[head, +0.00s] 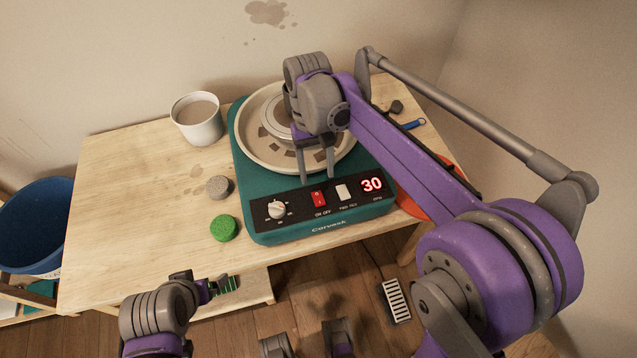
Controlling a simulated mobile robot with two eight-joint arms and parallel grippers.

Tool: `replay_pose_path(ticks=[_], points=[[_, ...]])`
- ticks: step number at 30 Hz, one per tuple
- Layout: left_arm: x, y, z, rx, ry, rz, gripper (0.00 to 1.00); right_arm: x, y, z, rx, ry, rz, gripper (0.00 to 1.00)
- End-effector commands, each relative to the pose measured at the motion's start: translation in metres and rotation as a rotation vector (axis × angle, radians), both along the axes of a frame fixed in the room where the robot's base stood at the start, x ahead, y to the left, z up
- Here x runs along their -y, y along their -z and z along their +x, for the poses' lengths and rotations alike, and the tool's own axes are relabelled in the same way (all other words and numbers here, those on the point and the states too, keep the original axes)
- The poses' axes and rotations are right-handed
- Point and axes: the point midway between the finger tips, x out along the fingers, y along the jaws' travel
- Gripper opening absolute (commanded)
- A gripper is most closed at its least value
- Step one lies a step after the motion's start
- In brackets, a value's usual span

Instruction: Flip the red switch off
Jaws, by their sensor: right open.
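The red switch (318,198) sits on the black front panel of the teal pottery wheel (263,225), between a white knob (276,210) and a white switch (343,192). The display (372,185) reads 30 in lit red digits. My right gripper (317,176) reaches over the wheel, with its open fingers pointing down just above and behind the red switch. I see a gap between the fingers and nothing in them. My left gripper (226,286) is low in the view, in front of the table; its jaw state is unclear.
A white cup (198,119) stands at the table's back left. A grey round piece (218,187) and a green sponge (223,228) lie left of the wheel. A blue bucket (35,225) is at far left. A foot pedal (396,301) lies on the floor. The table's left side is clear.

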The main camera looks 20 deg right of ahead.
Motion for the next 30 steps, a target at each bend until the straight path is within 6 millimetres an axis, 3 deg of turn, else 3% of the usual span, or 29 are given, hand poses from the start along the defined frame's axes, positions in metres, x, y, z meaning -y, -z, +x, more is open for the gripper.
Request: replay_pose_path(ticks=[3,7,24,30], points=[[0.0,-0.002,0.0,0.001,0.0,0.0,1.0,0.0,-0.017,0.005,0.0,0.0,0.0,0.62],[0.0,-0.003,0.0,0.001,0.0,0.0,1.0,0.0,-0.026,0.007,0.0,0.0,0.0,0.62],[0.0,-0.003,0.0,0.001,0.0,0.0,1.0,0.0,-0.028,0.007,0.001,0.0,0.0,0.62],[0.0,-0.013,0.002,0.004,0.0,0.0,1.0,0.011,-0.037,-0.013,0.082,0.008,0.009,0.62]])
